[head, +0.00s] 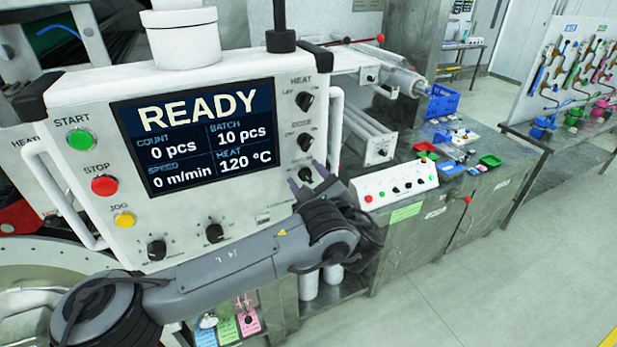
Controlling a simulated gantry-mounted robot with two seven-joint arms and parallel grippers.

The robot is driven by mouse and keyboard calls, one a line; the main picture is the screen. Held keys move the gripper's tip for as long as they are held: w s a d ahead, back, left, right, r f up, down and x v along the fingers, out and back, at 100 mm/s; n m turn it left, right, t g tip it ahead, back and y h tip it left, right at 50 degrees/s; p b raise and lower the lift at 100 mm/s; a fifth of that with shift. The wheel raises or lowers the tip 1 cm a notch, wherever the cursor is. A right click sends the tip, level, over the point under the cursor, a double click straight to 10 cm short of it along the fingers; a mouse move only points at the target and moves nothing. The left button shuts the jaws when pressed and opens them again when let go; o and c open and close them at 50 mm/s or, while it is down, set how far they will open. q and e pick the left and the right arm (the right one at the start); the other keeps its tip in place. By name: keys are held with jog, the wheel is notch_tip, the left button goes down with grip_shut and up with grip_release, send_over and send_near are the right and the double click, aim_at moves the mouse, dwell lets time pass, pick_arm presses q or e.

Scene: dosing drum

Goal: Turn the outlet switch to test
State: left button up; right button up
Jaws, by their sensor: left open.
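The white control panel (225,207) carries a column of black rotary switches on its right side. The top one is labelled HEAT (305,101) and the middle one (305,141) has a blurred label. The lowest switch (307,174) is probably the outlet switch; its label is too small to read and the gripper partly covers it. My left gripper (305,177) is open, with its purple-grey fingertips on either side of this lowest switch. I cannot tell whether they touch it. My right gripper is not in view.
The panel's screen (198,137) reads READY. START (81,139), STOP (104,186) and JOG (124,220) buttons sit at the left. A white handle (336,125) stands close to the right of the switches. Two more knobs are along the bottom. A small button box (397,187) stands on the counter.

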pick_arm(q)
jog(key=shift+c, duration=0.4)
jog(key=c, duration=1)
jog(key=shift+o, duration=0.2)
jog(key=shift+m+b, duration=0.5)
jog(key=shift+m, duration=0.6)
jog(key=m, duration=0.2)
jog(key=shift+w+d+m+b, duration=0.1)
jog(key=shift+m+b, duration=0.2)
jog(key=m, duration=0.3)
jog(key=shift+d, duration=0.15)
jog(key=shift+m, duration=2)
